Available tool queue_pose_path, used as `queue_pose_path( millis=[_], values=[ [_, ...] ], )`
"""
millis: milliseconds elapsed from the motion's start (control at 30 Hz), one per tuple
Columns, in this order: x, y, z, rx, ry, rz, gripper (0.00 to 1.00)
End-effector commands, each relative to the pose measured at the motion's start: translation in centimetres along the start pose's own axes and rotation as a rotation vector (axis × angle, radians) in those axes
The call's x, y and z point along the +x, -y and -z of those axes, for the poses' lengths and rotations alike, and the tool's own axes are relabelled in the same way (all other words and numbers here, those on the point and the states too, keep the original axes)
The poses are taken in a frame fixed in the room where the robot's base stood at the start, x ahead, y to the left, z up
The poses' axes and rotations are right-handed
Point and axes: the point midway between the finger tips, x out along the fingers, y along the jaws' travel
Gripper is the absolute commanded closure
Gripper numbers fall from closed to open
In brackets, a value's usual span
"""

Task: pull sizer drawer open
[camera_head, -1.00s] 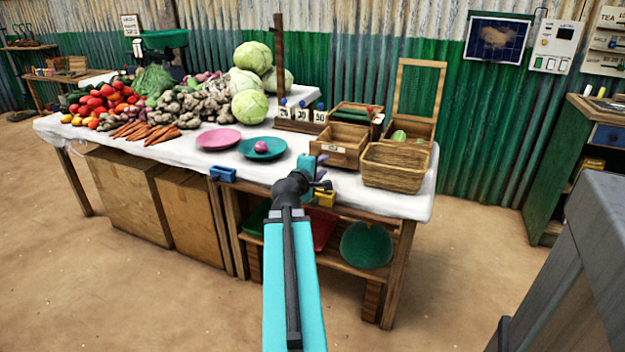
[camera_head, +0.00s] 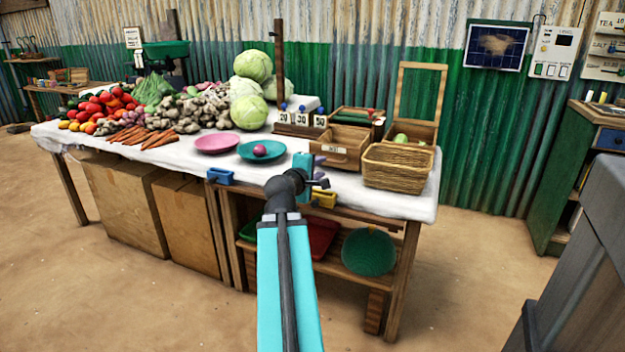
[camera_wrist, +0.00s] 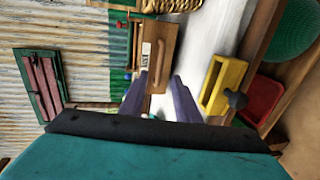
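The sizer drawer (camera_head: 336,149) is a wooden box with a small white label on its front, at the front right of the stall table. It also shows in the wrist view (camera_wrist: 165,35), turned sideways, with its label and a bar-like pull on its front. My gripper (camera_head: 318,172) is in front of the drawer and partly hidden by my arm in the head view. In the wrist view its two purple fingers (camera_wrist: 161,80) are spread apart near the drawer front, with nothing seen clamped between them. I cannot tell whether they touch the pull.
A wicker basket (camera_head: 397,169) stands right beside the drawer. Number blocks (camera_head: 301,119) stand behind it to the left. A teal plate (camera_head: 275,151) with a small onion lies to the left. Blue (camera_head: 221,176) and yellow (camera_head: 323,198) bins hang on the table's front edge.

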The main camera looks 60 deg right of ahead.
Motion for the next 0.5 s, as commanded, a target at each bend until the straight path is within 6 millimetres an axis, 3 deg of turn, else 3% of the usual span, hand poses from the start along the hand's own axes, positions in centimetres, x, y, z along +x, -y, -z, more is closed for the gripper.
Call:
queue_pose_path(
  millis=[500],
  values=[
    [-1.5, 0.3, -0.1, 0.0, 0.003, -0.001, 0.71]
  ],
)
